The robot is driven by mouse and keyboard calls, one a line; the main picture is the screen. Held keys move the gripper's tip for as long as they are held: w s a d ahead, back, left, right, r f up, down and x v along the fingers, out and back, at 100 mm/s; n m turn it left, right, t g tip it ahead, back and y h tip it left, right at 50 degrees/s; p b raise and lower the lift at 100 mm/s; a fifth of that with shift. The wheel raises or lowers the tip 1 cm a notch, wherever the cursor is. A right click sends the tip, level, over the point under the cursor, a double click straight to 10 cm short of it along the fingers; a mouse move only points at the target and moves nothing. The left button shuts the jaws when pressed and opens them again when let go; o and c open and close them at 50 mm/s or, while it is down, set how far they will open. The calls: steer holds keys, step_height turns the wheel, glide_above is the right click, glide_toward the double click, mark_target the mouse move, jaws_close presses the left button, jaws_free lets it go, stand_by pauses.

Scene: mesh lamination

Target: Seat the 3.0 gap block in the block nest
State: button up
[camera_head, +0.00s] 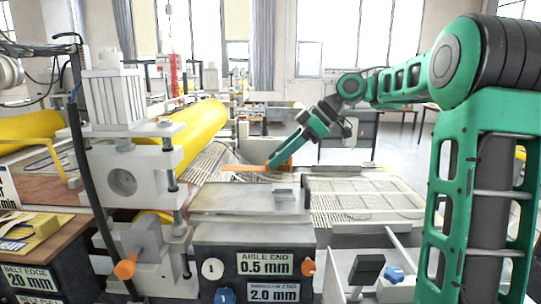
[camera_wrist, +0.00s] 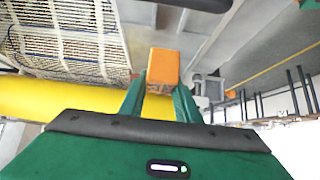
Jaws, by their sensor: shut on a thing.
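My gripper (camera_head: 279,159) is at the far end of my green arm, beyond the grey housing in the middle of the head view. In the wrist view, my gripper's two green fingers (camera_wrist: 160,92) are shut on an orange block (camera_wrist: 164,66). The block sticks out past the fingertips, and no number can be read on it. In the head view, orange shows at the fingertips, and a thin orange strip (camera_head: 243,168) lies to their left. I cannot tell for certain which part is the block nest.
The grey housing (camera_head: 240,200) carries labels for 0.5 mm and 2.0 mm. Pale mesh (camera_head: 360,198) lies to the right. A white roller stand (camera_head: 130,165) rises at left.

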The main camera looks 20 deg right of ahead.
stand_by(0.3)
steer(key=shift+d, duration=0.15)
steer(key=shift+f, duration=2.9)
steer(key=shift+s, duration=0.1)
steer(key=shift+f, duration=1.1)
steer(key=o, duration=1.3)
